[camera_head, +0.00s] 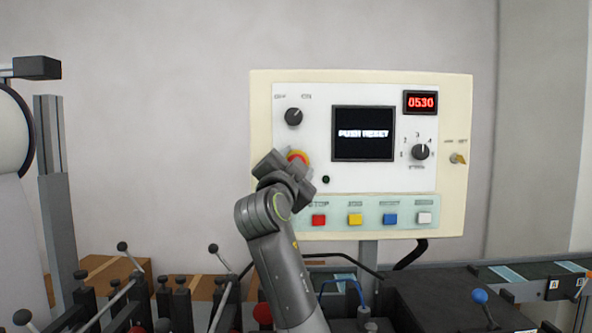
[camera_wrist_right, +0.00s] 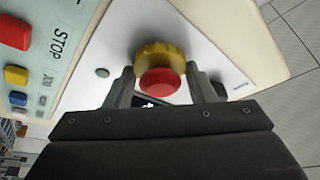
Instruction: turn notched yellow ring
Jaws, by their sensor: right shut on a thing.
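The notched yellow ring (camera_wrist_right: 157,57) surrounds a red push button (camera_wrist_right: 161,81) on the white face of the control panel. In the head view, part of the ring (camera_head: 306,157) shows past my right gripper (camera_head: 283,163), with the red button (camera_head: 295,157) in front of it. My right gripper also shows in the right wrist view (camera_wrist_right: 163,88), with one finger on each side of the ring, shut on it. The panel screen (camera_head: 363,134) reads "PUSH RESET". My left gripper is not in view.
The panel (camera_head: 455,110) carries a black OFF/ON knob (camera_head: 293,116), a numbered dial (camera_head: 420,152), a yellow key switch (camera_head: 458,158) and a red 0530 display (camera_head: 420,102). Red, yellow, blue and white buttons line its lower strip. Machine levers and knobs stand below, around my right arm.

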